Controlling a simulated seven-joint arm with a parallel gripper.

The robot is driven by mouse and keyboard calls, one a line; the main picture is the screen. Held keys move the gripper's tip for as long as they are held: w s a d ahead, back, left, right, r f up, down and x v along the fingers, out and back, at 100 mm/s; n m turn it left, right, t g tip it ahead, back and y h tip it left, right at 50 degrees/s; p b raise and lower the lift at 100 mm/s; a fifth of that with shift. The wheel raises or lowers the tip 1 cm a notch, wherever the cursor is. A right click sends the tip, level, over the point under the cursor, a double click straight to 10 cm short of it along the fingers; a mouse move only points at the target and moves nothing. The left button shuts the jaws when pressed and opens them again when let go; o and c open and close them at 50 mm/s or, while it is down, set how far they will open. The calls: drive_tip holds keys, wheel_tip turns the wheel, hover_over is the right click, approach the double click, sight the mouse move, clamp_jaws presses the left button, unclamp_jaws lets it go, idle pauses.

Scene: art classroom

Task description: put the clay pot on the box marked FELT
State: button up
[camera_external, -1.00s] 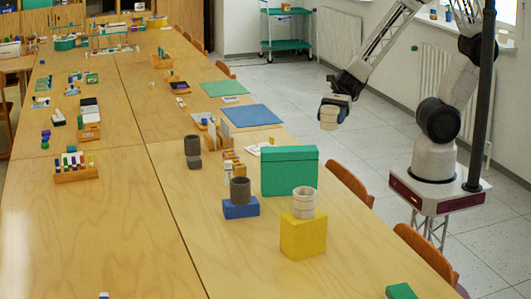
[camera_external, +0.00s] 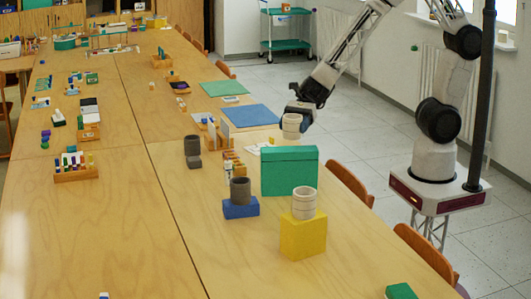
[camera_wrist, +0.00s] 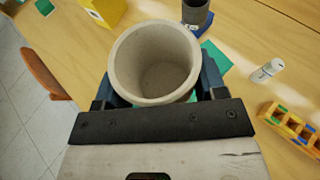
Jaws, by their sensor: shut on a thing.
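My gripper (camera_external: 302,108) is shut on a pale cream clay pot (camera_external: 291,127), held upright above the far right edge of the table, behind the green box. In the wrist view the pot (camera_wrist: 153,62) is open-topped and empty, between the blue-padded fingers (camera_wrist: 158,88). No FELT lettering is readable on any box. A yellow box (camera_external: 303,238) bears another cream pot (camera_external: 304,203). A small blue box (camera_external: 240,209) bears a dark grey pot (camera_external: 240,190). A wide green box (camera_external: 290,172) has a bare top. In the wrist view the pot partly hides the green box.
The long wooden table (camera_external: 130,225) has much free room at front left. A dark pot (camera_external: 192,145), an orange rack (camera_external: 234,167) and a blue sheet (camera_external: 250,116) lie behind the boxes. Chairs (camera_external: 349,182) line the right edge.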

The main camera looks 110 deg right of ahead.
sight(290, 135)
drive_tip(key=shift+w, duration=0.5)
drive_tip(key=shift+f, duration=1.75)
drive_tip(key=shift+f, duration=0.2)
drive_tip(key=o, duration=1)
drive_tip(key=shift+r, duration=0.2)
drive_tip(key=shift+v, duration=6)
